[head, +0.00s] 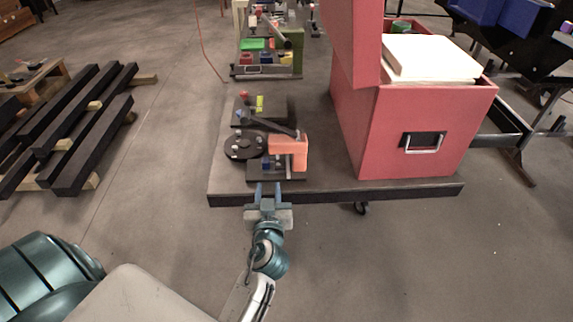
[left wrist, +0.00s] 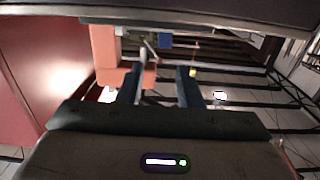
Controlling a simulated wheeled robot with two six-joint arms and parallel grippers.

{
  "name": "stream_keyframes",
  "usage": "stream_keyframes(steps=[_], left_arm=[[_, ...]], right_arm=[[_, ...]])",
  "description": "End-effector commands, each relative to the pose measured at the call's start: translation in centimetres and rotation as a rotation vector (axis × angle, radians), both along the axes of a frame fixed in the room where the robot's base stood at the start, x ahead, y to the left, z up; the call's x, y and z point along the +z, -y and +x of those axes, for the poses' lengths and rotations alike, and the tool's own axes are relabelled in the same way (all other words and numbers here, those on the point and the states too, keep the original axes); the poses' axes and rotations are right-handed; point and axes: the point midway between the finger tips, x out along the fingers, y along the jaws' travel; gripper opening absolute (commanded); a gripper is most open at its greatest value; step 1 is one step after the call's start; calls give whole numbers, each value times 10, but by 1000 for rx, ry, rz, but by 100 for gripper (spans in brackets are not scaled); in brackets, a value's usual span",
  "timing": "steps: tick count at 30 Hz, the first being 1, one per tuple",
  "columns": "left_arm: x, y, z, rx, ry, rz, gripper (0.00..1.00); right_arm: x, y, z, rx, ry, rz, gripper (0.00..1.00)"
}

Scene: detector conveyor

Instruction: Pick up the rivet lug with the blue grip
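My left gripper (head: 267,190) is at the front edge of the cart top, its two fingers apart with nothing between them. In the left wrist view the fingers (left wrist: 160,90) also stand apart. Just beyond the fingertips is a small blue piece (head: 266,163), beside an orange block on a dark fixture; it may be the blue grip of the rivet lug, but its shape is too small to tell. Another blue piece (head: 242,115) is farther back on the fixture. A blue shape (left wrist: 183,41) shows beyond the fingers in the left wrist view. My right gripper is not in view.
The cart top (head: 330,189) holds a black round disc (head: 243,145), the orange block (head: 287,153) and a large red box (head: 415,130) on the right. Small red and yellow pieces (head: 259,101) stand behind. Cart top between fixture and box is clear.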

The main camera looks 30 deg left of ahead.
Motion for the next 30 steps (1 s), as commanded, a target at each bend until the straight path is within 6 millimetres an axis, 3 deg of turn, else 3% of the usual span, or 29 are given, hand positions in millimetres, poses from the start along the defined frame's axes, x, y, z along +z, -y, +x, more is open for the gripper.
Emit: stream_keyframes(steps=[9,14,21,30], left_arm=[[1,-24,39,-1,-1,3,32],[1,-30,47,0,-2,3,32],[4,-47,72,-1,-2,5,32],[-3,-56,87,-1,-1,2,32]], right_arm=[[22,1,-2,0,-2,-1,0],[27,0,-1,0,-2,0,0],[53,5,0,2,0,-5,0],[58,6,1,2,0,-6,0]])
